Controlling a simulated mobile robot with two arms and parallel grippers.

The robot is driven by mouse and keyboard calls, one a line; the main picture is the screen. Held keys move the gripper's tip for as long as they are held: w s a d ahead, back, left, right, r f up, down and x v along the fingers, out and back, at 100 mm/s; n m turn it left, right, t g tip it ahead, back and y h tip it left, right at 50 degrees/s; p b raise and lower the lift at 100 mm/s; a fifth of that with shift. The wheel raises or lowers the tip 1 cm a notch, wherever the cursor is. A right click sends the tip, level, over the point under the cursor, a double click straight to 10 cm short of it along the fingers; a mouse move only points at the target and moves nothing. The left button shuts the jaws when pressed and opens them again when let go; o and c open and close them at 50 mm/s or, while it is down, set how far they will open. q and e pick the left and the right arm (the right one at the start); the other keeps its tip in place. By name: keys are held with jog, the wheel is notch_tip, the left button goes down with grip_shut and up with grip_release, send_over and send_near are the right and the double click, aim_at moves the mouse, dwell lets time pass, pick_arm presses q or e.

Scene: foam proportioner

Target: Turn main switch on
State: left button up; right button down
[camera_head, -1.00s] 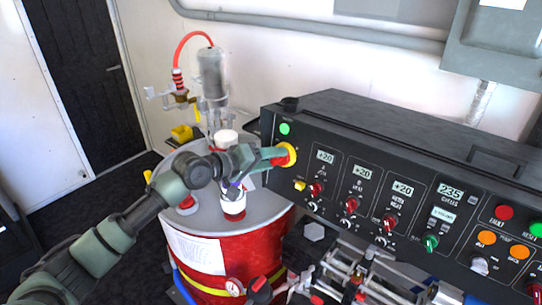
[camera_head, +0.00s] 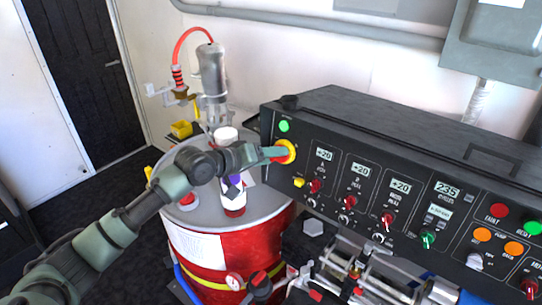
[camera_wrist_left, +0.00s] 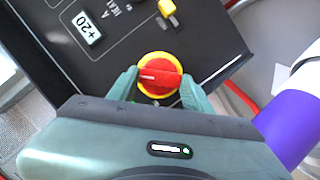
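The main switch (camera_head: 285,151) is a red rotary knob on a round yellow plate at the left end of the black control panel's front. My left gripper (camera_head: 277,153) is at this switch. In the left wrist view its two green fingers stand on either side of the red knob (camera_wrist_left: 160,75), over the edges of the yellow plate. I cannot tell whether the fingers press on the knob. A white mark on the knob points left in that view. A round green lamp (camera_head: 284,126) is just above the switch. My right gripper is not in view.
The control panel (camera_head: 335,135) carries several displays, knobs and lamps to the right of the switch. A red drum (camera_head: 215,262) with a grey lid stands below my left arm, with a white-and-red bottle (camera_head: 234,200) on it. Pipes and valves (camera_head: 365,275) are below the panel.

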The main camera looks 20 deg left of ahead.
pick_arm(q)
jog(key=o, duration=0.4)
jog(key=shift+c, duration=0.2)
jog(key=shift+s+a, duration=0.1)
jog(key=b+v, duration=0.3)
jog(key=v, duration=0.4)
jog(key=shift+s, duration=0.3)
